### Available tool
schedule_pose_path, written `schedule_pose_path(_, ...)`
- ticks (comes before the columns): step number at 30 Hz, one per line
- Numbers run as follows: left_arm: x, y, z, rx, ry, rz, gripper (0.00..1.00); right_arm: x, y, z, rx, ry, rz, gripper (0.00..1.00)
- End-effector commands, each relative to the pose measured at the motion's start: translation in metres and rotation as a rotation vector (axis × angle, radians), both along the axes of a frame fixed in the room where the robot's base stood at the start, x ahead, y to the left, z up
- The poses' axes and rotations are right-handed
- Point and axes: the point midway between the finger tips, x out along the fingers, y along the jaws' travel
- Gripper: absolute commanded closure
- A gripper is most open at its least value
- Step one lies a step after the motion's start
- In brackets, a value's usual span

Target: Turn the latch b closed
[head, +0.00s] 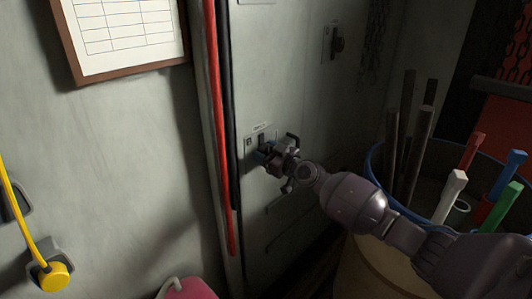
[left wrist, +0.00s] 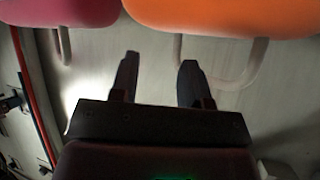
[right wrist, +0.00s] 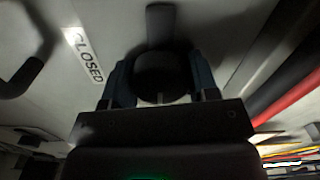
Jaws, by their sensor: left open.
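The latch (head: 262,143) at my right gripper has a dark lever on a pale plate of the grey door panel. I cannot read a letter on it. In the right wrist view its round dark knob and lever (right wrist: 160,25) stand between my right gripper's (right wrist: 161,82) fingers, one close on each side. Whether they press on it I cannot tell. A "CLOSED" label (right wrist: 88,58) is beside it; the lever points up in that view. In the head view the right gripper (head: 270,158) partly covers the latch. My left gripper (left wrist: 157,65) is open and empty, seen only in its wrist view.
A second latch (head: 337,42) is higher on the panel. A dark handle (head: 293,139) is just right of the gripped area. Red and black pipes (head: 215,120) run at its left. A barrel (head: 374,165) of rods stands right. Orange (left wrist: 220,15) and pink (left wrist: 70,12) objects are near my left gripper.

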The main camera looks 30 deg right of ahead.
Motion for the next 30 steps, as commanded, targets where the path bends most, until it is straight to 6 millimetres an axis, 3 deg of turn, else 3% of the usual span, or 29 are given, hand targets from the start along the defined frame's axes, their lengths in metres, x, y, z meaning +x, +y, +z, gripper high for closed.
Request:
schedule_pose_path(1,0.0003,0.0000,0.0003,0.000,-0.001,0.000,0.57,-0.0001,0.0001,0.0000,0.000,0.000,0.000,0.58)
schedule_pose_path(3,0.0004,0.0000,0.0003,0.000,-0.001,0.000,0.57,-0.0001,0.0000,-0.0001,0.000,0.000,0.000,0.69)
schedule_pose_path(17,0.0012,-0.0002,-0.0026,0.000,-0.003,0.000,0.57,-0.0002,0.0004,-0.0010,0.107,0.037,0.000,0.69)
schedule_pose_path(30,0.0041,-0.0009,-0.0080,0.000,-0.008,-0.002,0.57,-0.0005,0.0002,-0.0017,0.471,0.165,-0.001,0.69)
